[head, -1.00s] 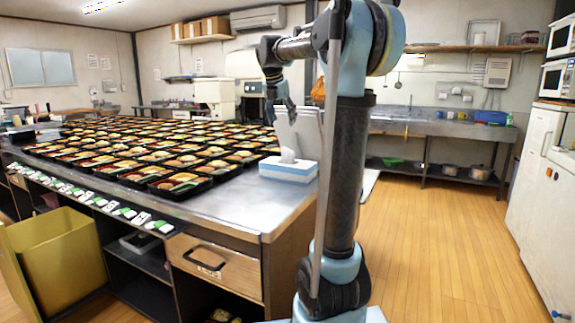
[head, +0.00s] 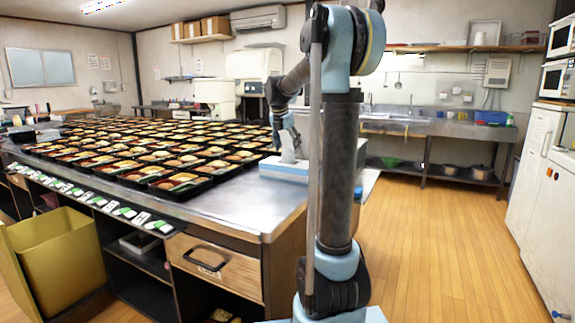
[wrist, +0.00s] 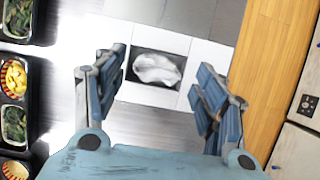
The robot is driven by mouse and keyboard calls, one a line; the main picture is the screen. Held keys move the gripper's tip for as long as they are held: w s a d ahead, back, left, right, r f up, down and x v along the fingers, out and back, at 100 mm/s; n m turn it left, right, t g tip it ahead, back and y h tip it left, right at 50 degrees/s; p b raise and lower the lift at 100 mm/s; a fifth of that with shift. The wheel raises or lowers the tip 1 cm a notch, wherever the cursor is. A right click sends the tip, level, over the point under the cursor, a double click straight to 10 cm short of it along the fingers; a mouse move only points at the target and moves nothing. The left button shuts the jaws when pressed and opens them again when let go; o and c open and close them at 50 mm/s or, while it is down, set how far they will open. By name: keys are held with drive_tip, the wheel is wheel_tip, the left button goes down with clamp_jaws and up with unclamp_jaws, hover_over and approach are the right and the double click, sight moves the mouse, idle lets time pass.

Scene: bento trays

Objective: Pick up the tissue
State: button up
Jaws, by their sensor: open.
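The white tissue (wrist: 157,70) sticks up from the dark opening of a tissue box (wrist: 155,96) in the wrist view. My gripper (wrist: 160,90) is open, with one finger on each side of the tissue and nothing between them that it touches visibly. In the head view, my gripper (head: 288,140) hangs over the white and light blue tissue box (head: 284,170) on the metal counter. The tissue is partly hidden behind my gripper there.
Many filled bento trays (head: 175,181) cover the counter to the left of the box. The counter (head: 236,205) is bare near its front corner. A yellow bin (head: 60,255) stands at lower left. Wooden floor (head: 430,240) is clear to the right.

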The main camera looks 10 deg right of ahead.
sight(288, 152)
drive_tip(key=shift+x, duration=2.2)
drive_tip(key=shift+s+a, duration=0.1)
drive_tip(key=shift+a, duration=0.1)
drive_tip(key=c, duration=0.9)
drive_tip(key=shift+o, duration=0.2)
drive_tip(key=shift+s+a+r, duration=0.15)
drive_tip(key=shift+r, duration=0.25)
drive_tip(key=r, duration=0.6)
drive_tip(key=shift+s+a+r, duration=0.15)
drive_tip(key=shift+s+a, duration=0.05)
drive_tip(key=shift+s, duration=0.05)
drive_tip(key=s+a, duration=1.1)
drive_tip(key=s, duration=0.4)
drive_tip(key=shift+s, duration=0.15)
drive_tip(key=shift+c, duration=0.3)
